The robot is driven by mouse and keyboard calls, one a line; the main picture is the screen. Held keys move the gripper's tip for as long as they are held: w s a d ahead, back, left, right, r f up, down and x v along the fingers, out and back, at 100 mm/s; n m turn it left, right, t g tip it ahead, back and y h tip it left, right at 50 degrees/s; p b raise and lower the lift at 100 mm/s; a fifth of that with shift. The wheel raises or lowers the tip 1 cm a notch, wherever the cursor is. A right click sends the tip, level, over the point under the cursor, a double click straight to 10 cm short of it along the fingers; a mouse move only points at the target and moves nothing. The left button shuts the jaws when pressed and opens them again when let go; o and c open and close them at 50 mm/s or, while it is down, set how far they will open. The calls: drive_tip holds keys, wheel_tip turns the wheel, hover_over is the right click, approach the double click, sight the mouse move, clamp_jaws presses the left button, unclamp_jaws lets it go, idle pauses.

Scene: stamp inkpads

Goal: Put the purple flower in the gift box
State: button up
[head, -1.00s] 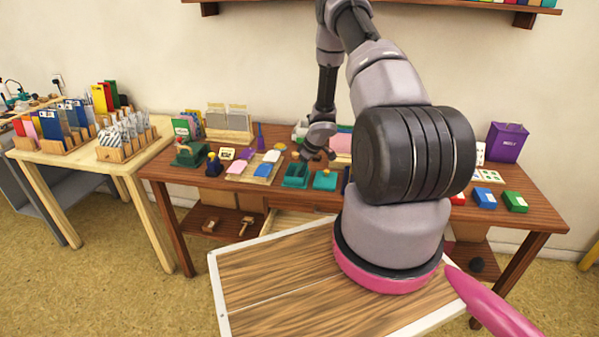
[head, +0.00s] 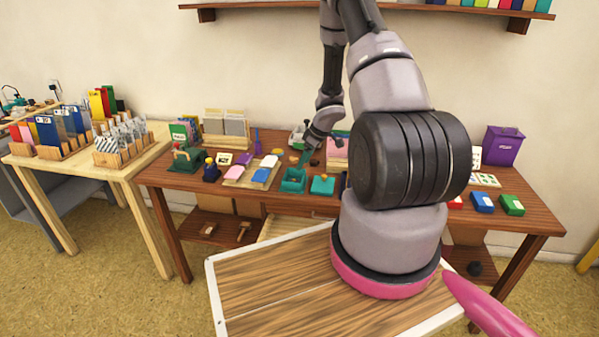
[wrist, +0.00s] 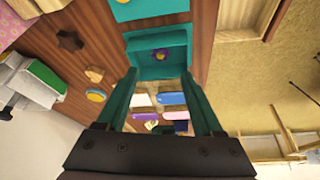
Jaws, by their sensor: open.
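The purple flower (wrist: 161,54) is a small purple shape with a yellow spot. In the wrist view it appears inside an open teal box (wrist: 145,69), which I take to be the gift box. This box also shows in the head view (head: 293,185) on the wooden table, but the flower cannot be made out there. My gripper (wrist: 162,80) is open, with its two teal fingers apart and nothing seen between them. In the head view my gripper (head: 308,156) is just above and behind the box.
A second teal piece (head: 322,185) sits right of the box. A board with white, blue and purple pads (head: 238,174) lies to the left. Red, blue and green pads (head: 482,201) and a purple box (head: 503,146) stand at the right. An orange-topped round piece (wrist: 97,96) lies near the fingers.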

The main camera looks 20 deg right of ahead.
drive_tip(key=w+d+r+m+t+h, duration=0.1)
drive_tip(key=d+r+m+t+h, duration=0.15)
drive_tip(key=r, duration=1.25)
drive_tip(key=d+r+m+t+h, duration=0.1)
drive_tip(key=r+m+t+h, duration=0.15)
drive_tip(key=r, duration=1.15)
drive_tip(key=s+a+r+m+h, duration=0.15)
drive_tip(key=s+r+m, duration=0.25)
drive_tip(key=s+r, duration=0.6)
drive_tip(key=s+a+r+m+y, duration=0.1)
drive_tip(key=s+a+r+y, duration=0.1)
drive_tip(key=s+a, duration=0.5)
drive_tip(key=s+a+r+m+g+y, duration=0.1)
drive_tip(key=s+a+r, duration=0.4)
drive_tip(key=s, duration=0.9)
drive_tip(key=a+m+y, duration=0.1)
drive_tip(key=a+y, duration=0.1)
drive_tip(key=a, duration=0.1)
drive_tip(key=shift+s+a+y, duration=0.15)
drive_tip(key=shift+a+y, duration=0.1)
drive_tip(key=shift+y, duration=0.1)
